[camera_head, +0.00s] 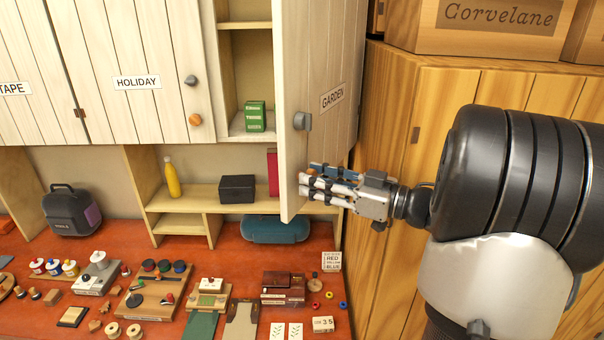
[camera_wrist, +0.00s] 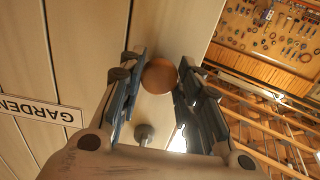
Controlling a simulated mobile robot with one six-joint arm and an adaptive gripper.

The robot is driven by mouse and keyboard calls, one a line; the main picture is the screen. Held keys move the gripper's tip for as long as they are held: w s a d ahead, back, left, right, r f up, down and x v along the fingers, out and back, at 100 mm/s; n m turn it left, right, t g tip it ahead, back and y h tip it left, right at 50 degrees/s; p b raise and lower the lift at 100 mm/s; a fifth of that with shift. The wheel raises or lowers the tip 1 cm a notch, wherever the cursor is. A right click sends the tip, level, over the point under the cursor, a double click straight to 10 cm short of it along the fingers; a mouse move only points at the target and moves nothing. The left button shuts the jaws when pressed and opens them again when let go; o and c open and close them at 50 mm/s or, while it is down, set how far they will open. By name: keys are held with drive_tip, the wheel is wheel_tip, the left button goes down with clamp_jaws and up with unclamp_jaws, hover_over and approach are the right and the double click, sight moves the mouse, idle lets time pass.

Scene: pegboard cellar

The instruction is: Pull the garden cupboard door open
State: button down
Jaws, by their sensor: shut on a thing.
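The garden cupboard door (camera_head: 312,50), pale and planked with a GARDEN label (camera_head: 332,97), stands swung well out from the cupboard. Its inside shelves show to the left. My gripper (camera_head: 308,182) is at the lower part of the door, with its fingers closed around the round wooden knob (camera_wrist: 159,75). The knob sits between both fingers in the wrist view and is mostly hidden by them in the head view. A grey knob (camera_head: 302,121) is above it on the same door and also shows in the wrist view (camera_wrist: 145,132).
A green box (camera_head: 255,117) stands on the cupboard shelf. The HOLIDAY door (camera_head: 145,60) to the left is shut. A wooden cabinet (camera_head: 440,100) stands close on the right behind my arm. The red worktop (camera_head: 55,315) below is crowded with small items.

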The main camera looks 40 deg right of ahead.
drive_tip(key=shift+s+d, duration=0.1)
idle(0.3)
drive_tip(key=c, duration=1.2)
unclamp_jaws()
drive_tip(key=shift+o, duration=0.2)
drive_tip(key=shift+s, duration=0.1)
drive_tip(key=v, duration=1.2)
drive_tip(key=shift+c, duration=0.2)
